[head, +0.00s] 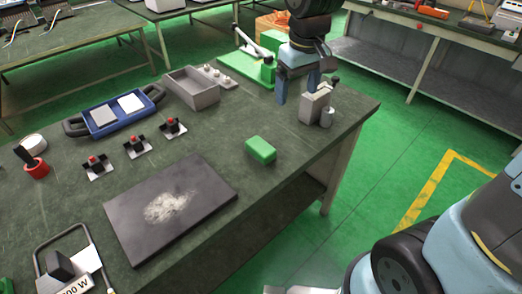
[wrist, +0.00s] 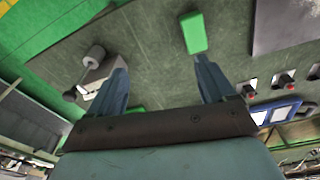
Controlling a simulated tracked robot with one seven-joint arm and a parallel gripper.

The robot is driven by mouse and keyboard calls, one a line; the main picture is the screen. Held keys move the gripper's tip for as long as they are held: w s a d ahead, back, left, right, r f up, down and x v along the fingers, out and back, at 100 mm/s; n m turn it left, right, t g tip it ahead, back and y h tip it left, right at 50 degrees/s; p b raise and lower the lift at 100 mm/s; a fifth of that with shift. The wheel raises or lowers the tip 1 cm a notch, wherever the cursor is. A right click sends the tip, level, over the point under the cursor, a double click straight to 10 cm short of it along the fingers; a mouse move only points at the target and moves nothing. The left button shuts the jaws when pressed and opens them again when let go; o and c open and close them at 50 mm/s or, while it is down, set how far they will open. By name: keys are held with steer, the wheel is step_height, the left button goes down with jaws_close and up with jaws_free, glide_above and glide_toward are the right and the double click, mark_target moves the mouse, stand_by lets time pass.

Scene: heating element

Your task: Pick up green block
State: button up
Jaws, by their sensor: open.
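The green block (head: 261,150) lies on the dark green tabletop (head: 225,135), near the table's right edge. My gripper (head: 297,92) is open and empty. It hangs over the back right of the table, behind and right of the block. In the wrist view both fingers of my gripper (wrist: 161,65) are spread with bare tabletop between their tips.
A grey device with a cylinder (head: 316,107) stands close to my gripper. A dark plate (head: 125,212) lies in front left of the block. A grey open box (head: 192,88), a blue tray (head: 90,128) and several small red-topped parts (head: 134,146) stand left. Tabletop around the block is clear.

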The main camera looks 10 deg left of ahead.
steer(key=n+g, duration=0.1)
steer(key=n, duration=0.1)
glide_above(260, 145)
step_height(260, 145, down, 5)
steer(key=f, duration=0.1)
steer(key=shift+h, duration=0.3)
steer(key=f, duration=0.8)
steer(key=shift+s+f, duration=0.2)
steer(key=shift+s, duration=0.15)
steer(key=shift+w+f, duration=0.15)
steer(key=shift+f, duration=1.15)
steer(key=shift+w+f, duration=0.15)
steer(key=shift+f, duration=1.15)
steer(key=shift+c, duration=0.5)
